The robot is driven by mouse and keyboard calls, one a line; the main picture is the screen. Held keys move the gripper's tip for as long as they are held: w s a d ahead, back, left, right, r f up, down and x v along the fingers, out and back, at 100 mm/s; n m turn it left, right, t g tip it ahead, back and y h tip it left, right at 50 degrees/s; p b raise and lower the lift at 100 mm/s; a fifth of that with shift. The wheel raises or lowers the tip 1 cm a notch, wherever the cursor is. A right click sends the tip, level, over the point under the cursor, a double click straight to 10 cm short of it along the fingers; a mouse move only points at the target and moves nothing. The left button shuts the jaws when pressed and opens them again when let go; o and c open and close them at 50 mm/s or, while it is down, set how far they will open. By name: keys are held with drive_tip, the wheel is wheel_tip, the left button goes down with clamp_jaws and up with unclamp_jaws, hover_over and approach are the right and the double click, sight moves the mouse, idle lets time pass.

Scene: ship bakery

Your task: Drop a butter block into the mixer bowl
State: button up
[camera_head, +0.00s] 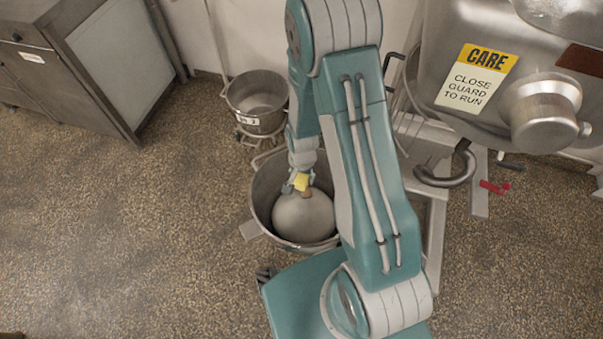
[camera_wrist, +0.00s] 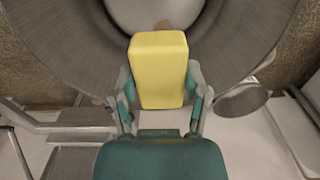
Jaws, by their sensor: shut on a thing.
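My gripper (camera_wrist: 160,95) is shut on a yellow butter block (camera_wrist: 158,70), with one finger on each side of it. In the head view the butter block (camera_head: 301,182) shows at the end of my arm, over the mixer bowl (camera_head: 262,205). The mixer bowl is a large round metal bowl low beside the mixer, and its wall fills much of the upper wrist view (camera_wrist: 225,45). A pale rounded mass (camera_head: 303,215) lies inside the bowl, with a small brownish patch near the butter block. My arm hides part of the bowl's right side.
The mixer (camera_head: 500,75) with a yellow CARE sign stands at the right. A second metal bowl (camera_head: 257,122) stands behind the mixer bowl. A cabinet (camera_head: 95,65) is at the upper left. A small red object (camera_head: 495,187) is at the right. The floor at the left is clear.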

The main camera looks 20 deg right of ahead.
drive_tip(key=f, duration=0.5)
drive_tip(key=shift+a+f, duration=0.2)
drive_tip(key=shift+f, duration=0.05)
drive_tip(key=o, duration=1.2)
drive_tip(key=shift+o, duration=0.2)
wheel_tip(320, 180, up, 12)
